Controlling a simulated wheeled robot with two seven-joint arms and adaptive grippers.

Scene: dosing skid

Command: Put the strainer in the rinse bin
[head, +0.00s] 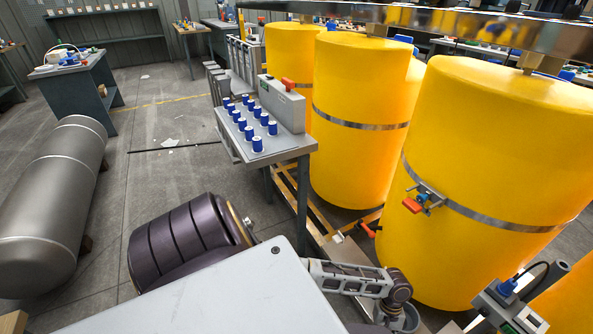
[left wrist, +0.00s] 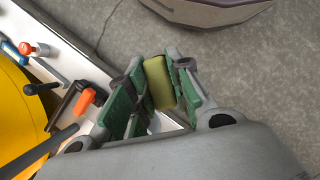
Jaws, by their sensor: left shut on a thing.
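In the left wrist view my left gripper (left wrist: 150,92) is shut on an olive-yellow piece (left wrist: 158,80), held between its green-padded fingers. It looks like the strainer, but the fingers hide much of its shape. The held piece is over a pale metal strip and the grey floor. In the head view I cannot make out the left gripper or the piece. I cannot pick out the rinse bin for sure in either view.
Large yellow tanks (head: 365,110) stand along the right. A small table (head: 278,150) holds several blue-capped bottles (head: 257,143). A grey cylinder tank (head: 52,205) lies at left; open floor (head: 165,110) is between. An orange handle (left wrist: 84,102) shows beside a yellow tank (left wrist: 20,110).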

